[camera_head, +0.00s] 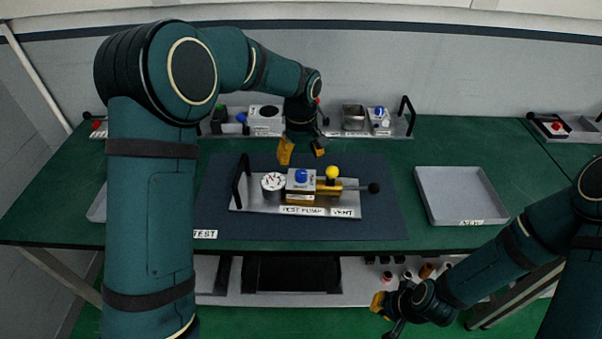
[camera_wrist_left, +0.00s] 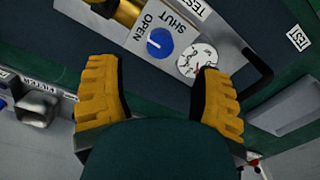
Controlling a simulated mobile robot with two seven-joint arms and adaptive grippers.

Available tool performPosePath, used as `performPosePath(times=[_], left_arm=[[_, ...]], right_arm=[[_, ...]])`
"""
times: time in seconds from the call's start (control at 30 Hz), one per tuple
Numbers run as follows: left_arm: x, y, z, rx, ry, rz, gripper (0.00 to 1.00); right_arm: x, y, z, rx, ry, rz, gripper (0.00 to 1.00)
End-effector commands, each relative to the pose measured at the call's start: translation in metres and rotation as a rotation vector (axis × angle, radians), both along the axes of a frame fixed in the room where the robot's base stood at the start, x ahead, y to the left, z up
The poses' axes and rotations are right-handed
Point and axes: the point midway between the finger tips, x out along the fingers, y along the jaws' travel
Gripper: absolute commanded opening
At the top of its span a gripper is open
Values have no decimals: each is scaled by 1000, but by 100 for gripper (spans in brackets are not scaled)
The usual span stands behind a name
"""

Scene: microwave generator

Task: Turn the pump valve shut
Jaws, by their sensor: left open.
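The pump valve is a round blue knob (camera_head: 300,175) on a grey block of the test pump panel (camera_head: 262,208). In the left wrist view the knob (camera_wrist_left: 160,42) has a small white mark on its left part, and the words OPEN and SHUT stand beside it. The mark's exact direction is hard to read. My left gripper (camera_head: 302,151) is open and empty, just behind and above the knob and apart from it. Its two yellow fingers (camera_wrist_left: 160,90) also show in the left wrist view. My right gripper (camera_head: 384,308) is low at the table's front, partly hidden.
A white gauge (camera_head: 273,182) is left of the knob; a yellow ball handle (camera_head: 332,172) and a brass cylinder with a black-knobbed rod are right. A black handle (camera_head: 241,180) rises at the panel's left end. An empty grey tray (camera_head: 460,193) lies right. Another equipment panel stands behind.

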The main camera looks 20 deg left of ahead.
Motion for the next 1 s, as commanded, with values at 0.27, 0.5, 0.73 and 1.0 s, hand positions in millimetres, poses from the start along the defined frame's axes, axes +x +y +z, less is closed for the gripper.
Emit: performPosePath(times=[0.27,0.5,0.73,1.0], left_arm=[[-1,0,-49,0,3,-1,66],[0,0,-65,-1,1,-1,66],[0,0,-66,-1,-1,-1,66],[0,0,-66,0,0,-1,0]], right_arm=[[-1,0,-5,0,3,2,0],[-2,0,-6,0,4,4,0],[-2,0,-6,1,5,4,0],[-2,0,-6,1,4,4,0]])
